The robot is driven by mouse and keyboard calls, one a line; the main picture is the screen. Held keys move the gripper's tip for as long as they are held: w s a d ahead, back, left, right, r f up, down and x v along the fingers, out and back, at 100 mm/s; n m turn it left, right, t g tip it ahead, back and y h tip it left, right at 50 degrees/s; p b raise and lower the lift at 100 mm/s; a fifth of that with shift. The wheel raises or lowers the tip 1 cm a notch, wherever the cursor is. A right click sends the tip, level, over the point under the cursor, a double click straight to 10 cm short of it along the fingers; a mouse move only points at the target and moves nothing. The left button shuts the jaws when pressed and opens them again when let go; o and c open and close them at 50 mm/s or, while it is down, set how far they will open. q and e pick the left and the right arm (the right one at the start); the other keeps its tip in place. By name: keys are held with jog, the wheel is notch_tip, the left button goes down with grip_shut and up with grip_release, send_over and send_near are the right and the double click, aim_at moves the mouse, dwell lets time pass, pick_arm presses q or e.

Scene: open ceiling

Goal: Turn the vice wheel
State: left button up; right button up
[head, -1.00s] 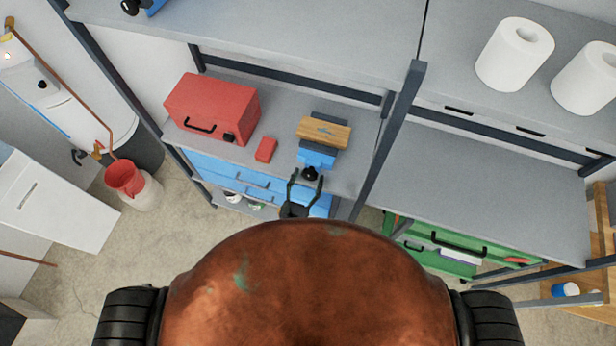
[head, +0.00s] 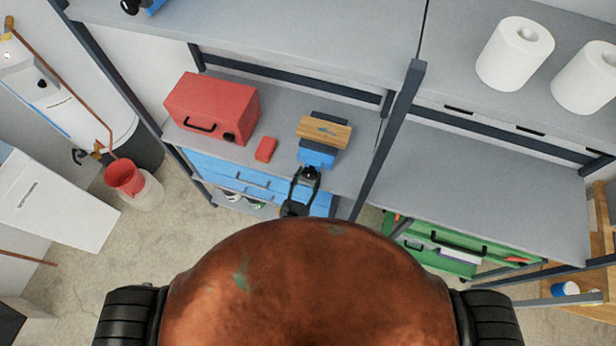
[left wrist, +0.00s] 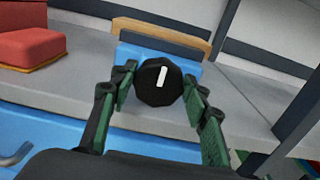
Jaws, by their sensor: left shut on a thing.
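The vice is blue with a wooden block (head: 325,130) at its top, and it stands at the front edge of the grey shelf, centre of the head view. Its black round wheel (left wrist: 160,88) faces me in the left wrist view, with a white mark on it pointing nearly upright. My left gripper (head: 307,175) is in front of the vice and shut on the wheel, with one finger on each side of it. My right gripper is not in view.
A red toolbox (head: 211,107) and a small red box (head: 265,149) sit left of the vice on the same shelf. A dark upright post (head: 390,135) stands close to the right. Blue drawers (head: 235,175) lie below. The shelf right of the post is bare.

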pick_arm(q)
jog(key=m, duration=0.4)
jog(key=shift+d+m, duration=0.1)
jog(key=shift+m, duration=1.3)
jog(key=o, duration=1.1)
jog(key=shift+o, duration=0.2)
jog(key=shift+s+f, duration=0.1)
